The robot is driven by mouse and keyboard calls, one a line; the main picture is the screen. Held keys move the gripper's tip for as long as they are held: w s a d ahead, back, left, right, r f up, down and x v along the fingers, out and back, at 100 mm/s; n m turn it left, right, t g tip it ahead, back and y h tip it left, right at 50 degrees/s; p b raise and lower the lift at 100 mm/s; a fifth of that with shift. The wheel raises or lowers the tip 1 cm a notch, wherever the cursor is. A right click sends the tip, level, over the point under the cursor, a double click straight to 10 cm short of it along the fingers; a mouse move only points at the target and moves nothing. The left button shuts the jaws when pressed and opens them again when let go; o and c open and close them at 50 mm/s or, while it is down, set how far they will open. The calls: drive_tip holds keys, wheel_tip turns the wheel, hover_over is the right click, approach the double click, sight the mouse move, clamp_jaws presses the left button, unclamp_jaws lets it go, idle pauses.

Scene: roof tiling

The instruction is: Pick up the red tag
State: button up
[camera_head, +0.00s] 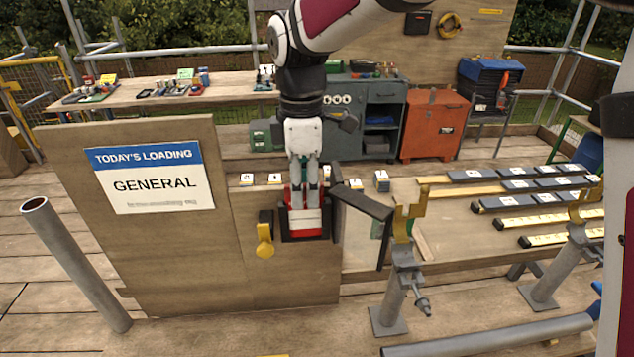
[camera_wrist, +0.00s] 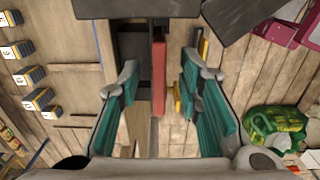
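The red tag (camera_head: 300,230) is on the wooden board right of the sign, with a pale band across it and a dark holder (camera_head: 287,237) around its lower part. In the wrist view the red tag (camera_wrist: 159,75) shows edge-on as a narrow upright strip. My gripper (camera_head: 305,200) is pointed down at the tag, its fingers overlapping the tag's upper part in the head view. In the wrist view my gripper (camera_wrist: 160,82) is open, with green pads on either side of the strip. A gap shows on both sides; contact is not visible.
A dark angled frame (camera_head: 362,203) stands close on the right. A yellow-topped post (camera_head: 409,212) stands farther right. The sign (camera_head: 155,182) is on the board at left.

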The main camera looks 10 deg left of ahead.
clamp_jaws()
drive_tip(key=shift+r, duration=0.15)
wheel_tip(320, 180, up, 18)
drive_tip(key=b, duration=0.3)
idle(0.5)
